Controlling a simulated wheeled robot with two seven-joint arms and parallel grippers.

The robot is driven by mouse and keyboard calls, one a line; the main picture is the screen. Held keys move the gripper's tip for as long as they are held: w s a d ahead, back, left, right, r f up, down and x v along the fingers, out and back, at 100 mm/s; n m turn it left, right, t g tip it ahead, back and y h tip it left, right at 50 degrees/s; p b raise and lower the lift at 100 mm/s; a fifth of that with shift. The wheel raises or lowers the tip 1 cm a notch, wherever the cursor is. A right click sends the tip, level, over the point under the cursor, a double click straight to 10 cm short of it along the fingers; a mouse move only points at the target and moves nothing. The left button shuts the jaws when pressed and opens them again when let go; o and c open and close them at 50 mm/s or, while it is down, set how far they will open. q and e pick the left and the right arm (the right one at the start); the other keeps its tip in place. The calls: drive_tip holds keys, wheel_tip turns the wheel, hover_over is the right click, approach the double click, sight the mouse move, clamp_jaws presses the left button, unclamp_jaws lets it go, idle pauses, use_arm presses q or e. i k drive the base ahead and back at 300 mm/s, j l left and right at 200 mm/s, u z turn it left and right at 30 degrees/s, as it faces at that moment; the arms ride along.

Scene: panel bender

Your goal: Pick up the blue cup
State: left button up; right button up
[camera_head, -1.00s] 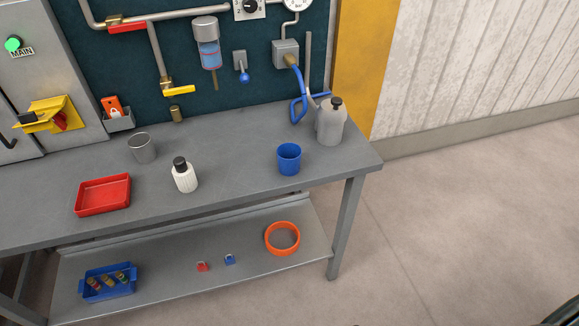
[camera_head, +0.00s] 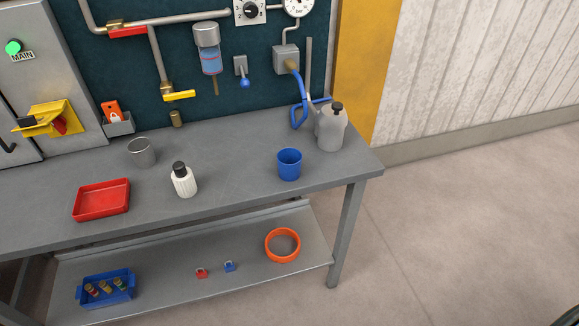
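The blue cup (camera_head: 289,165) stands upright on the grey workbench top, near its right end. Its open mouth faces up. A grey can with a black cap (camera_head: 331,128) stands behind it and to the right, apart from it. Neither of my grippers shows in the head view, so where they are relative to the cup cannot be seen.
The workbench (camera_head: 235,175) also holds a white bottle (camera_head: 184,181), a grey metal cup (camera_head: 141,153) and a red tray (camera_head: 101,200). Bench space left of the cup is clear. Floor at right is open.

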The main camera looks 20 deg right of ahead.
sight(288, 159)
drive_tip(key=i+l, duration=0.1)
drive_tip(key=l, duration=0.8)
drive_tip(key=l+u, duration=0.15)
drive_tip(key=l, duration=0.75)
drive_tip(key=i, duration=0.05)
